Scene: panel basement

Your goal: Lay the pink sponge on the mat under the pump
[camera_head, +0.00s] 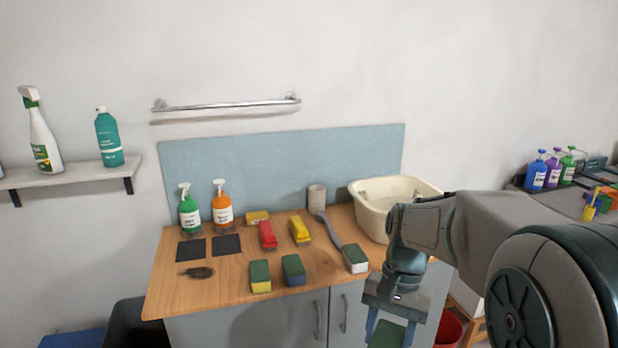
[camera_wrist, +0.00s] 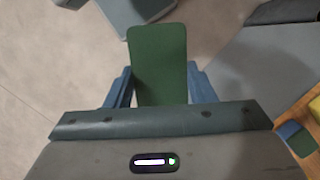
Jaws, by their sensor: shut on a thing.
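My gripper (camera_head: 388,330) is at the front right of the wooden counter, low and beyond its front edge. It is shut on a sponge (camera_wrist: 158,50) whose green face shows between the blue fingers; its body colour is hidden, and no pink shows. Two dark square mats lie flat on the counter's left part, a left mat (camera_head: 191,250) and a right mat (camera_head: 227,245). Both look bare. A green pump bottle (camera_head: 190,211) stands behind the left mat and an orange pump bottle (camera_head: 222,206) behind the right one.
Green-topped sponges with yellow (camera_head: 260,284), blue (camera_head: 294,278) and white (camera_head: 356,265) bodies lie along the counter's (camera_head: 170,297) front. Red (camera_head: 267,236) and yellow (camera_head: 300,232) brushes lie behind. A cream basin (camera_head: 372,213) stands at right. A dark blotch (camera_head: 198,272) lies before the mats.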

